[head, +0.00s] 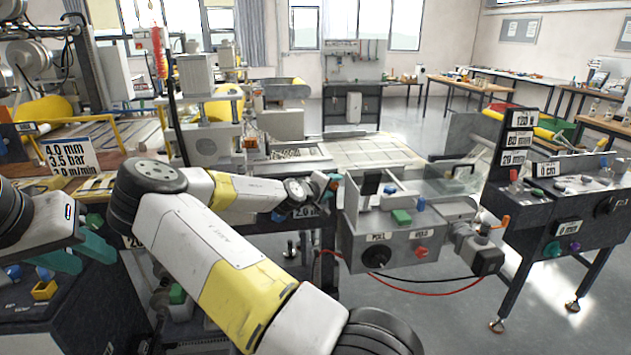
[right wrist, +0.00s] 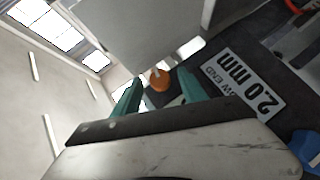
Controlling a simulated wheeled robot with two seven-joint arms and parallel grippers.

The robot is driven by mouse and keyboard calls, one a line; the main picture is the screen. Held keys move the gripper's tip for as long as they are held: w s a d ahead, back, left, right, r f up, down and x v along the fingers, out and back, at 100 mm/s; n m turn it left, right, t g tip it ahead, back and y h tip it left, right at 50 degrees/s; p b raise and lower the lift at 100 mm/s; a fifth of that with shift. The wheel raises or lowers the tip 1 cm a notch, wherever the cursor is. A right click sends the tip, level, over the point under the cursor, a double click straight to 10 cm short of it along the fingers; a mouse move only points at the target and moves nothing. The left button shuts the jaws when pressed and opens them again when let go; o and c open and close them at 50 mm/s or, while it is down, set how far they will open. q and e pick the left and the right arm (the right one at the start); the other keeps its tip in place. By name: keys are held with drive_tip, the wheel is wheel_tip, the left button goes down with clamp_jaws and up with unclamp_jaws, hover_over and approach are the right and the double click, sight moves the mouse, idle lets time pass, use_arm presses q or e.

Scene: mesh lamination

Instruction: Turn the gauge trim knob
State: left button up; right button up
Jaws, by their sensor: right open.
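An orange knob (right wrist: 159,80) shows in the right wrist view, beside a plate reading 2.0 mm (right wrist: 245,85). It looks like the gauge trim knob, but I cannot read a name on it. My right gripper (right wrist: 158,92) is open, with its teal fingers on either side of the knob; I cannot tell whether they touch it. In the head view my right gripper (head: 327,186) is small and partly hidden at the end of my arm, near the grey control box. My left gripper (head: 96,258) has its two teal fingers apart, above the dark panel at the left.
The grey control box (head: 400,245) carries a black knob (head: 376,256), a red knob (head: 421,252) and a green button (head: 401,216). A dark stand (head: 560,212) with several labels is at the right. A yellow block (head: 44,290) is below my left gripper. Open floor (head: 420,320) shows in front.

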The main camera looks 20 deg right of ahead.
drive_tip(key=shift+w+d+f, duration=0.15)
drive_tip(key=shift+w+d, duration=0.1)
drive_tip(key=shift+d, duration=0.15)
clamp_jaws()
drive_tip(key=shift+y, duration=0.3)
drive_tip(key=m+y, duration=0.3)
drive_tip(key=y, duration=0.1)
drive_tip(key=shift+d+r, duration=0.3)
drive_tip(key=shift+r, duration=0.1)
drive_tip(key=shift+m+y, duration=0.7)
drive_tip(key=shift+y, duration=0.9)
drive_tip(key=shift+f, duration=0.1)
